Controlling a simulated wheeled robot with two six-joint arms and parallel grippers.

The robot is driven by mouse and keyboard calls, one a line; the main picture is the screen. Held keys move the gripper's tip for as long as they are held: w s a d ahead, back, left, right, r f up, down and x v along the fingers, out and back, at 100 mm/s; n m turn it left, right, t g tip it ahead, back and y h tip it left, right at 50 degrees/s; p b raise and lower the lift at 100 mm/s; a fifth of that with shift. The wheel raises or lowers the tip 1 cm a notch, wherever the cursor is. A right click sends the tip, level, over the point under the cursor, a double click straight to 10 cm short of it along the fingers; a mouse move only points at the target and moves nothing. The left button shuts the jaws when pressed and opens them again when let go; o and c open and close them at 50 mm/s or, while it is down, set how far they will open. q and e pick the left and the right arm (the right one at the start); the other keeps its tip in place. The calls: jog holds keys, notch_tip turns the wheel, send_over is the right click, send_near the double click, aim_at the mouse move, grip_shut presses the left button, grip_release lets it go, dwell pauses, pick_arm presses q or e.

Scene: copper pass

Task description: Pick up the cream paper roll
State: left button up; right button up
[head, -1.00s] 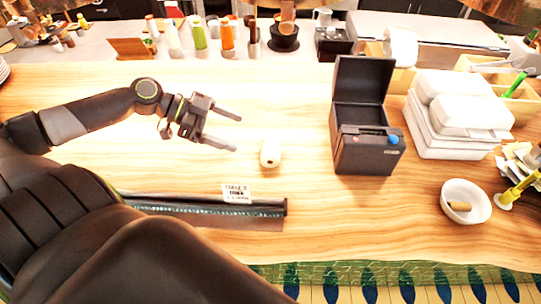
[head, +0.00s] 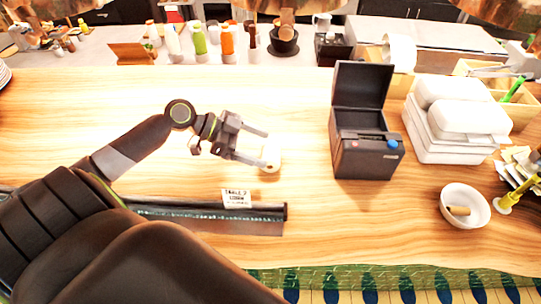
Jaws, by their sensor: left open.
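The cream paper roll (head: 273,159) is a small pale roll on the wooden counter, left of the dark printer box. My left gripper (head: 266,148) reaches in from the left with its jaws open. Its fingertips are at the roll, and one finger covers part of it. I cannot tell whether the fingers touch it. My right gripper is not in the head view.
The dark open-lidded printer box (head: 366,155) stands right of the roll. White stacked containers (head: 455,125) and a white bowl (head: 465,206) are farther right. A table card (head: 237,198) and a dark rail (head: 215,212) lie nearer. Bottles (head: 227,42) line the back.

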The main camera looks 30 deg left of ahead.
aim_at(269, 152)
pick_arm(q)
jog(key=shift+p+x, duration=0.5)
jog(key=shift+x, duration=0.3)
jog(key=shift+p+x, duration=0.5)
jog(key=shift+x, duration=0.8)
jog(key=shift+a+f, duration=0.1)
jog(key=shift+f, duration=0.15)
jog(key=c, duration=1.1)
